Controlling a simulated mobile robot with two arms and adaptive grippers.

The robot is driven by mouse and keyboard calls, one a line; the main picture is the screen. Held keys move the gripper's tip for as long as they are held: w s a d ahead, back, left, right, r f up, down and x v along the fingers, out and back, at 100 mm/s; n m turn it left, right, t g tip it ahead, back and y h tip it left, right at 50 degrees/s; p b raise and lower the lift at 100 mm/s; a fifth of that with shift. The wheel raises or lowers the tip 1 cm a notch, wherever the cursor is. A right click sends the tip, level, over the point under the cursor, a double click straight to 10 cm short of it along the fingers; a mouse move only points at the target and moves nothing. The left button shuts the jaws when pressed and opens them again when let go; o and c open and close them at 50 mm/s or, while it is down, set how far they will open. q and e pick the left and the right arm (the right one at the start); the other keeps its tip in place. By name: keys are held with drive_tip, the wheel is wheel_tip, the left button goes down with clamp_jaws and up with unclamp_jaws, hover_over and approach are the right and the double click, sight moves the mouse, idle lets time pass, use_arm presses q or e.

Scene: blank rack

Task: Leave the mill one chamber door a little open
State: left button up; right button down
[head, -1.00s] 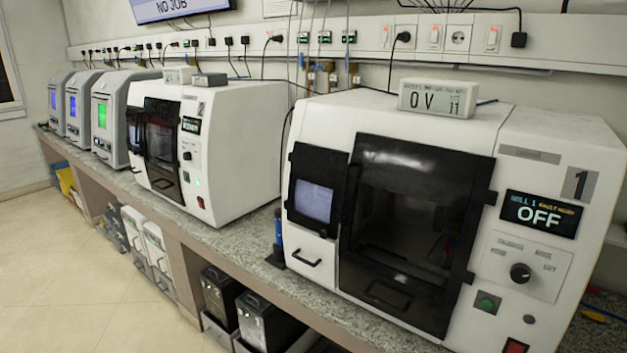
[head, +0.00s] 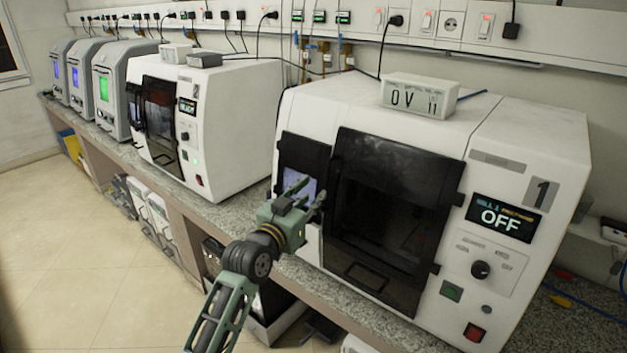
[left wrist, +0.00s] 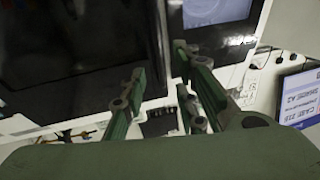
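Mill one (head: 540,150) is the large white machine at the right of the head view, with a "1" label and a display reading OFF. Its dark chamber door (head: 392,205) looks shut, with a bar handle (head: 366,277) near its lower edge. My left gripper (head: 308,188) is in front of the mill's smaller screen window (head: 290,180), left of the chamber door. In the left wrist view the gripper (left wrist: 160,85) has its fingers apart with nothing between them. The dark door (left wrist: 65,50) fills the upper left there. My right gripper is not in view.
A small white box (head: 418,94) sits on mill one. A second mill (head: 235,120) and several grey machines stand farther left on the speckled counter (head: 235,218). The floor (head: 80,250) at left is clear.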

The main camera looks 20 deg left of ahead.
sight(326, 182)
use_arm(q)
drive_tip(key=w, duration=0.3)
drive_tip(key=w+d+p, duration=0.1)
drive_tip(key=w, duration=0.1)
drive_tip(key=shift+w+d, duration=0.1)
drive_tip(key=shift+w, duration=0.85)
clamp_jaws()
drive_tip(key=shift+d+f, duration=0.1)
